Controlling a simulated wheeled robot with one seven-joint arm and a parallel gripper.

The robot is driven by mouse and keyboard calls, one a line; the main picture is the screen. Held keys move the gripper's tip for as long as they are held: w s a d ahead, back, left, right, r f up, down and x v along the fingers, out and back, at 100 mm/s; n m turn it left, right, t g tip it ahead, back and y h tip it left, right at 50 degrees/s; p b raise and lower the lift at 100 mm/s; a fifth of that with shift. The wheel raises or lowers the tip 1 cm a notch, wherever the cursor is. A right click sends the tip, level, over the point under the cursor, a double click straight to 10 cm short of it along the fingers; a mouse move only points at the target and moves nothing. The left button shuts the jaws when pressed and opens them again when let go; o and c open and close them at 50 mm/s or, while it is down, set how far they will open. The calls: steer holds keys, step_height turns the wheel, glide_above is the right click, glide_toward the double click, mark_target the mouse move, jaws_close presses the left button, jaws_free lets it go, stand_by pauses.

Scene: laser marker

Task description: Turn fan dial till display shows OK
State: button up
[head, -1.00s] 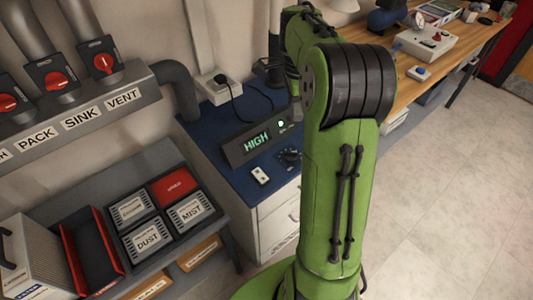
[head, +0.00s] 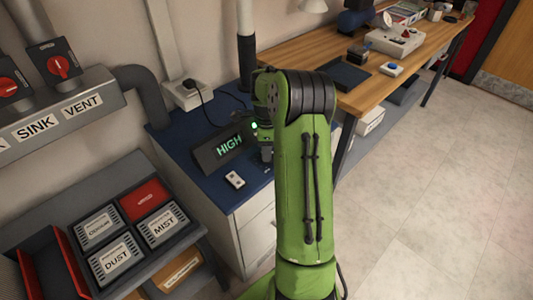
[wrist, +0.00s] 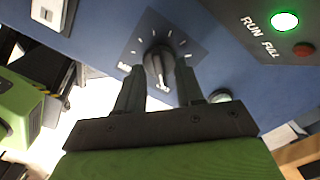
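The fan dial (wrist: 158,64) is a dark round knob with a pale pointer line, on a square plate with white tick marks. The pointer aims toward the lower edge of the plate in the wrist view. My gripper (wrist: 159,72) is open, with one fingertip on each side of the knob in the picture. I cannot tell whether the fingers touch it. In the head view my gripper (head: 265,150) is over the dial's place and hides it. The display (head: 229,146) reads HIGH in green. A green lamp labelled RUN (wrist: 284,22) is lit; the FULL lamp (wrist: 303,49) is dull red.
A small white switch box (head: 235,180) lies on the blue cabinet top (head: 197,172) near the display. A socket with a black cable (head: 188,94) is behind. Labelled filter boxes (head: 118,250) sit on the left. A wooden bench (head: 320,75) stands beyond my arm.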

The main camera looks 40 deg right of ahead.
steer(key=shift+f, duration=0.3)
steer(key=shift+c, duration=0.3)
jaws_close()
